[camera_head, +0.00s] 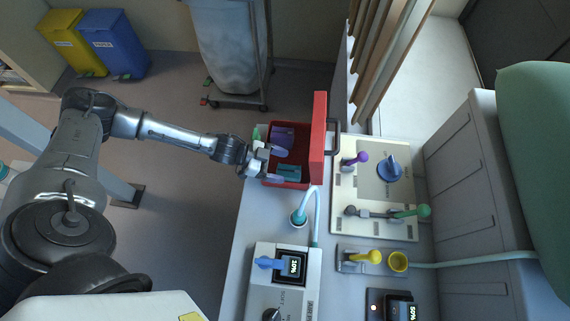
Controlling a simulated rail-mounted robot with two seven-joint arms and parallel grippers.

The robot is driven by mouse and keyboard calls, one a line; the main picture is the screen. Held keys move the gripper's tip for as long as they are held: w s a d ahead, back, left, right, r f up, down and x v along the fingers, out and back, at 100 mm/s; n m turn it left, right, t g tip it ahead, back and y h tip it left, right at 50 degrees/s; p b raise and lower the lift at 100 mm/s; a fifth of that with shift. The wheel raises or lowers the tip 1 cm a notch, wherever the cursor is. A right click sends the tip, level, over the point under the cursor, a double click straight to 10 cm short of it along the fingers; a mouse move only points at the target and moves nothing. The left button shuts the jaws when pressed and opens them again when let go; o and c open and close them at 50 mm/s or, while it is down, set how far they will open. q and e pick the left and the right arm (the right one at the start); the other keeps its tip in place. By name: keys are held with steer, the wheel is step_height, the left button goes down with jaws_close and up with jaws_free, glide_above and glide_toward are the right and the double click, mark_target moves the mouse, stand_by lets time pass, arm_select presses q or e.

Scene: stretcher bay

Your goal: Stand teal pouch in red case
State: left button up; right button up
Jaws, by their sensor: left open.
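The red case (319,130) stands open at the back of the counter, its lid raised on the right side. The teal pouch (290,172) is inside the case, in the near part. A purple pouch (283,138) is also inside, in the far part. My left gripper (276,164) reaches in over the case's left wall, its fingers apart, with the teal pouch close beside the nearer finger. I cannot tell whether they touch. My right gripper does not show.
A green item (257,133) is at the case's left edge. A cup with a pale hose (299,217) stands just in front of the case. A device with a display (290,267) is nearer.

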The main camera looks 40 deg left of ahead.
arm_select(q)
steer(key=v, duration=1.1)
steer(key=shift+r, duration=0.15)
steer(key=shift+d, duration=0.1)
